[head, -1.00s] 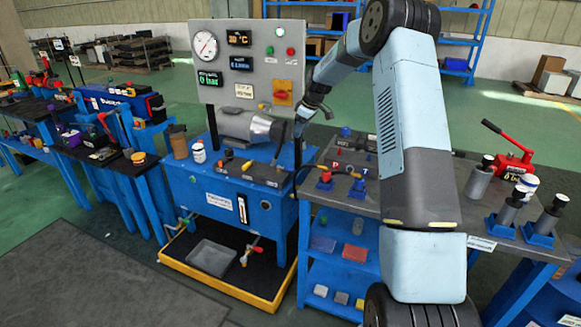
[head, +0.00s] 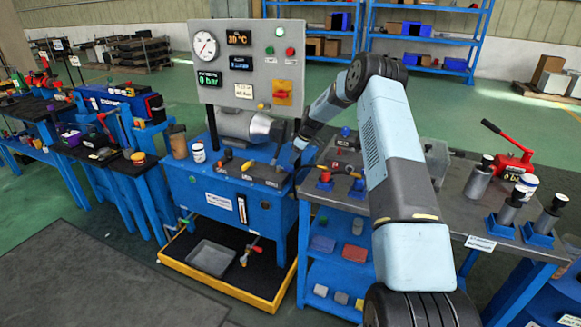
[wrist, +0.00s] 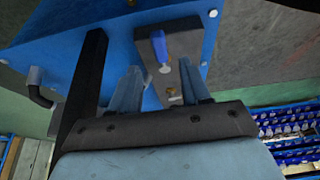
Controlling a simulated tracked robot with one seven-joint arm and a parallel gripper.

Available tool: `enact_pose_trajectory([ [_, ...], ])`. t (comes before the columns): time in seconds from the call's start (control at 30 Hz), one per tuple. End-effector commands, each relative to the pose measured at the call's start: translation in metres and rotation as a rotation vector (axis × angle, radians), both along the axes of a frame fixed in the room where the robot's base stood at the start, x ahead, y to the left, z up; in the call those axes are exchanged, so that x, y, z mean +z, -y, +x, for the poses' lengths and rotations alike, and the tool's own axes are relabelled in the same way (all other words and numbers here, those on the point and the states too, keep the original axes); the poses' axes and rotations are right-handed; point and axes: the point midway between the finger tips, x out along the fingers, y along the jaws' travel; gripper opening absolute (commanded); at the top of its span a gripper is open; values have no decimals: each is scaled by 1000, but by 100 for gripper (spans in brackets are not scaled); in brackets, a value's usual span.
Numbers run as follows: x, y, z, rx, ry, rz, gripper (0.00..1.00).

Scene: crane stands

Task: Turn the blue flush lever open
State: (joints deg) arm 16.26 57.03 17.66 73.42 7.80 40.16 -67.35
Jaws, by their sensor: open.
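The blue lever (wrist: 159,45) shows in the wrist view on the end of a grey manifold block (wrist: 186,68), with a pale round pivot at its lower end. My gripper (wrist: 163,78) is open, its two fingers spread on either side of the block's near end. The lever lies beyond the fingertips in the picture, and no contact with it shows. In the head view my gripper (head: 297,158) is at the right end of the manifold (head: 250,172) on the blue power unit. I cannot make out the blue lever there.
A black post (wrist: 82,90) stands close left of my fingers in the wrist view. The gauge panel (head: 240,65) rises behind the manifold. A grey-topped bench (head: 460,205) with a red hand pump (head: 512,160) stands to the right. A yellow-edged drip tray (head: 225,285) lies below.

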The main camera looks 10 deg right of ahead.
Motion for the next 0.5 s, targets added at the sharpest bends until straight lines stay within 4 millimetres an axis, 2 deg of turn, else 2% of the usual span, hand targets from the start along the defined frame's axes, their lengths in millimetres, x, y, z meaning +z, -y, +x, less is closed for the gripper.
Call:
enact_pose_trajectory([
  [0.03,-10,-4,2,1,-2,0,47],
  [0.2,-34,-11,8,0,-1,0,47],
  [0.5,-54,-19,13,1,1,-1,47],
])
